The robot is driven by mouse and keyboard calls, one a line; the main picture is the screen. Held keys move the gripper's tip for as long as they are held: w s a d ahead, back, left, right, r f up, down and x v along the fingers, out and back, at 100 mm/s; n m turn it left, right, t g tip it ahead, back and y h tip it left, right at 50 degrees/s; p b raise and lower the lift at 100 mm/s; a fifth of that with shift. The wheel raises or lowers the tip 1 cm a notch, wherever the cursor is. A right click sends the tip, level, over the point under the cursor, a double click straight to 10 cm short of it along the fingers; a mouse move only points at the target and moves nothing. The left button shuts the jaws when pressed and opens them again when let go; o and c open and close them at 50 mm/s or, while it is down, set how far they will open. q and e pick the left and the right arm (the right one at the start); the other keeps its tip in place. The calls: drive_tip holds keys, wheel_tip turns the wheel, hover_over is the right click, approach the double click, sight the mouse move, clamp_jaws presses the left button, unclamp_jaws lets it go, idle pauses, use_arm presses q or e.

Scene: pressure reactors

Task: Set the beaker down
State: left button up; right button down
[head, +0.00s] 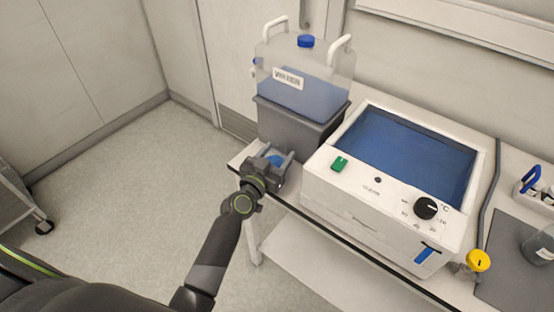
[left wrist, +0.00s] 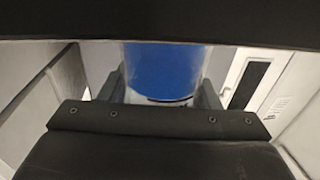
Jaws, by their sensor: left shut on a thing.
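My left gripper (head: 278,161) is at the left end of the bench, in front of the grey stand under the carboy. It is shut on a beaker with blue contents (head: 276,159). In the left wrist view the beaker (left wrist: 162,70) sits between the two fingers, its blue contents filling most of what shows. The beaker's base and its contact with the bench are hidden behind the gripper. My right gripper is not in view.
A white water bath (head: 340,190) with blue water stands close right of the gripper. A carboy (head: 306,80) on a grey stand (head: 290,128) is behind. Another beaker (head: 540,248) stands on a grey mat (head: 510,262) at the right. Floor is open at left.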

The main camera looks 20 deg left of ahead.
use_arm(q)
drive_tip(key=shift+f, duration=0.2)
drive_tip(key=o, duration=1)
drive_tip(key=shift+r, duration=0.1)
